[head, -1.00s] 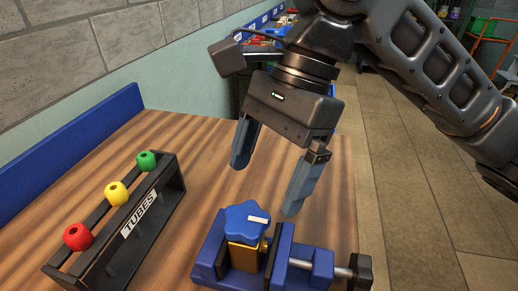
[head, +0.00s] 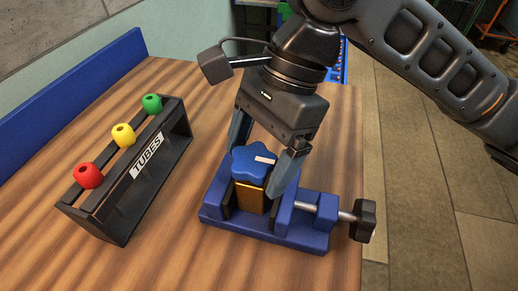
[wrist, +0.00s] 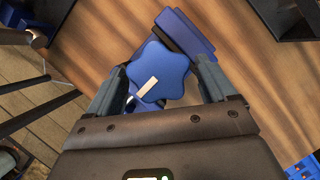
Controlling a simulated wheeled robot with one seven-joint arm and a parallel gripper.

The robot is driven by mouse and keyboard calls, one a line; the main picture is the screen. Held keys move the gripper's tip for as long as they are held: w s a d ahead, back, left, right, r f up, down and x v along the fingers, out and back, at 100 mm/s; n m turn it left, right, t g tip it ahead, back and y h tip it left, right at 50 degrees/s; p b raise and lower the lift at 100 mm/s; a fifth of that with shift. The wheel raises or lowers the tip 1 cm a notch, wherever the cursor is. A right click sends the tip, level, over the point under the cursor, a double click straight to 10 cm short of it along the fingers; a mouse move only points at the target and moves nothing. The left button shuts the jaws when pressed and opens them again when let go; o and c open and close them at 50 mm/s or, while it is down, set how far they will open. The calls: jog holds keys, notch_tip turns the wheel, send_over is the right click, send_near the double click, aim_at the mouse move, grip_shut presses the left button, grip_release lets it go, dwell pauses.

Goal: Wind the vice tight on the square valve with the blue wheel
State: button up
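The blue vice (head: 262,235) sits on the wooden bench, with a threaded rod and a black handle (head: 363,221) at its right. A brass square valve (head: 250,198) stands upright between the jaws, topped by the lobed blue wheel (head: 250,164) with a white mark. The wheel also shows in the wrist view (wrist: 158,72). My gripper (head: 262,170) is open and lowered over the vice, one finger on each side of the wheel. In the wrist view small gaps seem to show between fingers and wheel, but contact is hard to tell.
A black rack labelled TUBES (head: 140,180) stands to the left, with red, yellow and green knobs on top. A blue board (head: 75,110) edges the bench at the far left. Bare wood lies between rack and vice. The bench's right edge is close to the black handle.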

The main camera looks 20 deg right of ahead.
jog(key=c, duration=1.2)
jog(key=shift+c, duration=0.2)
jog(key=shift+w+a+p, duration=0.1)
jog(key=shift+a+p, duration=0.05)
jog(key=shift+p, duration=0.45)
jog(key=o, duration=1.5)
jog(key=shift+r, duration=0.15)
